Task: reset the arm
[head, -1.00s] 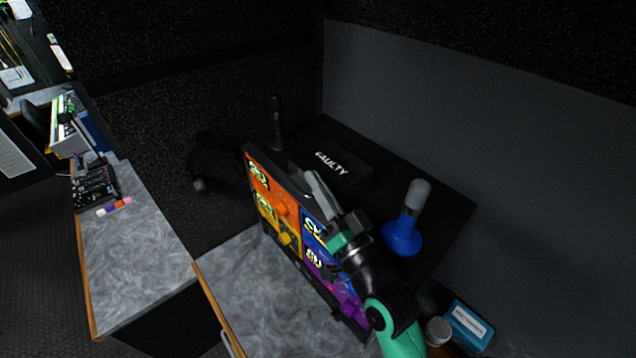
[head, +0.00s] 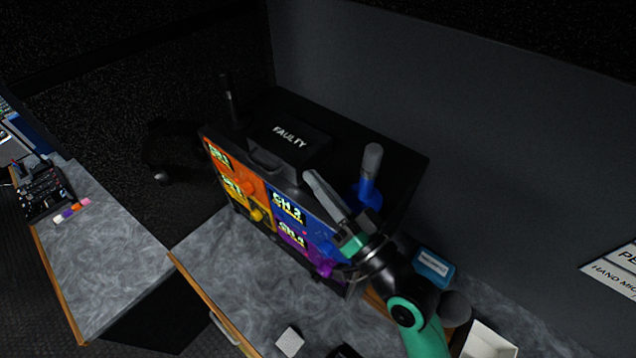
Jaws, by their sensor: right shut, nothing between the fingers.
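My right gripper (head: 330,205) is shut and empty. Its arm, mine, comes in from the lower right. The gripper is in front of the upper right part of a black rack with coloured panels (head: 232,192). The panels are orange, yellow, blue and purple, with channel labels such as CH 3 and CH 4. I cannot tell whether the fingers touch the rack. A blue-based microphone (head: 370,165) stands upright on the rack top, just behind the gripper. A black box marked FAULTY (head: 290,140) also sits there. My left gripper is not in view.
A black microphone (head: 229,98) stands at the rack's back left. A blue box (head: 433,266), a grey microphone head (head: 455,307) and a white tray (head: 488,342) are at the lower right. A small white block (head: 289,342) lies on the grey counter (head: 225,262), which has free room in front.

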